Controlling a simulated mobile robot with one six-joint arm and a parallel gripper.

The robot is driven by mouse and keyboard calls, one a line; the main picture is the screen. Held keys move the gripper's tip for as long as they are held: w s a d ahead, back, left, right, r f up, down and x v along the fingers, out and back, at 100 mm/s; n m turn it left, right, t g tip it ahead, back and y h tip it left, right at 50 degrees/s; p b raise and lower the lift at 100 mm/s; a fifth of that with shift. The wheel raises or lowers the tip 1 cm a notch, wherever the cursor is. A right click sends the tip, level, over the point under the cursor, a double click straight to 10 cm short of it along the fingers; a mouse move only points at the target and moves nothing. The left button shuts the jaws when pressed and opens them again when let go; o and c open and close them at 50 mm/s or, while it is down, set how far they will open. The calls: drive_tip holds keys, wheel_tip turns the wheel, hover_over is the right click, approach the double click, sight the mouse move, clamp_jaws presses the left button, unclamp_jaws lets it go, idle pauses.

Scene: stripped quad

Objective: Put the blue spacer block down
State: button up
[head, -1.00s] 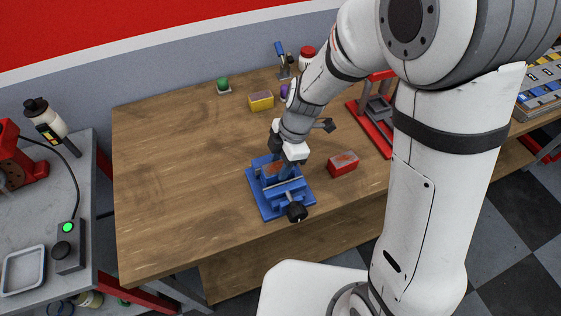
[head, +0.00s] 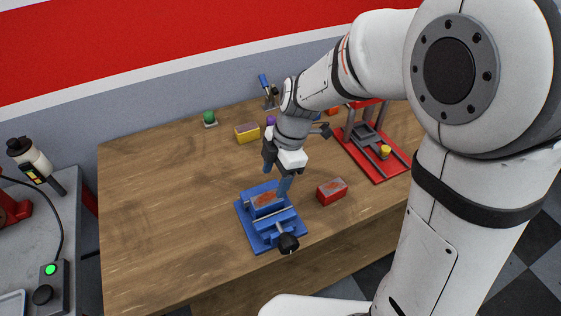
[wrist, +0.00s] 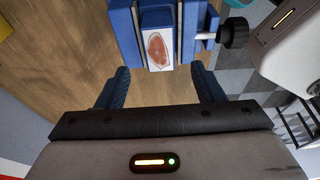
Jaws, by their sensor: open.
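The blue spacer block (head: 266,199) has a grey top with a rusty red patch. It sits in the blue vise (head: 246,226), between the vise jaws. In the wrist view the block (wrist: 158,50) shows its patched top between the blue jaws of the vise (wrist: 122,28). My gripper (head: 277,180) is open and empty, just above and behind the block in the head view. In the wrist view the fingers of my gripper (wrist: 160,78) are spread wide, with the block beyond their tips. The block's lower part is hidden by the vise.
A red block (head: 332,191) lies right of the vise. A yellow block (head: 247,133) and a green round object (head: 209,118) stand farther back. A red fixture (head: 376,165) stands at the right. The table's left side (head: 160,200) is clear.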

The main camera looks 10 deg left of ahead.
drive_tip(key=s+v, duration=0.1)
drive_tip(key=v, duration=0.4)
drive_tip(key=s+d+r+m+t+h, duration=0.1)
drive_tip(key=s+d+m, duration=0.3)
drive_tip(key=d+m, duration=0.6)
drive_tip(key=s+d+r+m+t+h, duration=0.1)
drive_tip(key=s+d+r+m+t, duration=0.3)
drive_tip(key=d+m, duration=0.6)
drive_tip(key=s+m, duration=0.1)
drive_tip(key=m, duration=0.3)
drive_tip(key=shift+h, duration=0.4)
